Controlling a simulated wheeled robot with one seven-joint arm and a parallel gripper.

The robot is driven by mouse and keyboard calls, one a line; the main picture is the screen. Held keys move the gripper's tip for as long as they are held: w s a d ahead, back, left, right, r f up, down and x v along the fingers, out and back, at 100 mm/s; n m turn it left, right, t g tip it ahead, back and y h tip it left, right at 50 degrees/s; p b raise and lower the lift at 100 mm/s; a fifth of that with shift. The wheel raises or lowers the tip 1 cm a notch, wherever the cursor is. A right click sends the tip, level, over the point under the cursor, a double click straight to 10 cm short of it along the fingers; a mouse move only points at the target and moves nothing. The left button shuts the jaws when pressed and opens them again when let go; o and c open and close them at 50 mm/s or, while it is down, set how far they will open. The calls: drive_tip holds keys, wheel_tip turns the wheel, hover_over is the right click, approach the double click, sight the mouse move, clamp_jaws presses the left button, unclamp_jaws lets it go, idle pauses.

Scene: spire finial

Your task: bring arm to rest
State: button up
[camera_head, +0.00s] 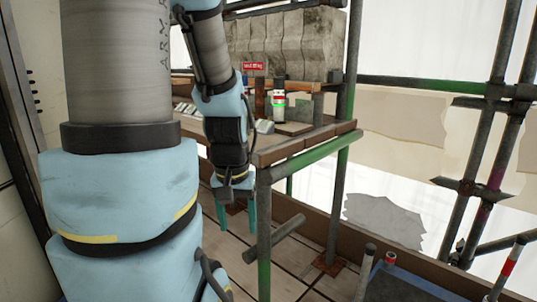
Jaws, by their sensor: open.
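My arm, light blue and grey, fills the left and centre of the head view. My gripper (236,215) hangs pointing down from the dark wrist, with two teal fingers spread apart and nothing seen between them.
Grey carved stone (290,42) stands behind. Scaffold poles (490,110) rise at right. A short pipe (273,240) juts out near my gripper. Plank floor (290,265) lies below.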

wheel_tip(320, 180, up, 21)
drive_tip(key=p, duration=1.9)
